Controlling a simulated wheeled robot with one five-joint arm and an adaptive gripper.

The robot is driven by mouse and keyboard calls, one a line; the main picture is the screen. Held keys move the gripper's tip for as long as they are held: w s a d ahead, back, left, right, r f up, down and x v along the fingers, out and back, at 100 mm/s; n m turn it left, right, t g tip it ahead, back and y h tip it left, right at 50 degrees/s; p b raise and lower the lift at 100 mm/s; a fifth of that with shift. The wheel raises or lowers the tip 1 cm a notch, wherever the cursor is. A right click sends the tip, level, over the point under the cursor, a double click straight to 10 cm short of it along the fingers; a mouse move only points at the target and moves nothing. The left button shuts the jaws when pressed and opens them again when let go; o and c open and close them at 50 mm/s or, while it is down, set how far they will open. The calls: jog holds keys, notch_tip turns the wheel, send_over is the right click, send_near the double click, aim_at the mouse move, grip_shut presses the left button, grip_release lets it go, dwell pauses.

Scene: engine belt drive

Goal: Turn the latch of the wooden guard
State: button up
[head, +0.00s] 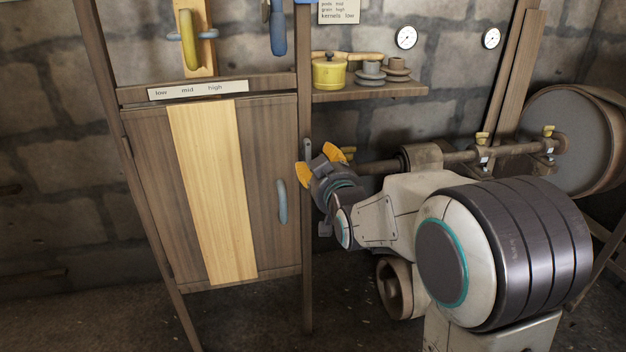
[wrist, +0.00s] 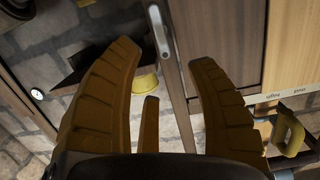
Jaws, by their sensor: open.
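The wooden guard (head: 150,190) is a dark panel with a pale middle board and a blue-grey handle (head: 282,201) on its right side. A small grey latch (head: 307,149) stands roughly upright on the post at the guard's right edge. In the wrist view, the latch (wrist: 160,32) is a grey bar on the wooden post. My gripper (head: 320,164) has orange fingers and is close to the latch. In the wrist view, my gripper (wrist: 164,55) is open and empty, with the latch seen in the gap just past the fingertips. I cannot see any contact.
A shelf (head: 400,91) with a yellow pot (head: 329,72) and grey dishes (head: 372,72) is above my gripper. A horizontal shaft (head: 480,154) runs behind my arm to a large drum (head: 560,135). A label strip (head: 198,90) sits above the guard.

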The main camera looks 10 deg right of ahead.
aim_at(310, 154)
jog(key=shift+t, duration=0.7)
jog(key=w+b, duration=0.2)
jog(key=w+f+b, duration=0.1)
jog(key=w+b, duration=0.1)
jog(key=w+f+b, duration=0.1)
jog(key=w+b, duration=0.1)
jog(key=shift+w+f+b, duration=0.25)
jog(key=shift+w+b, duration=0.05)
jog(key=shift+b, duration=0.05)
jog(key=shift+w+r, duration=0.15)
jog(key=shift+w, duration=1.1)
jog(key=shift+c, duration=0.6)
grip_shut()
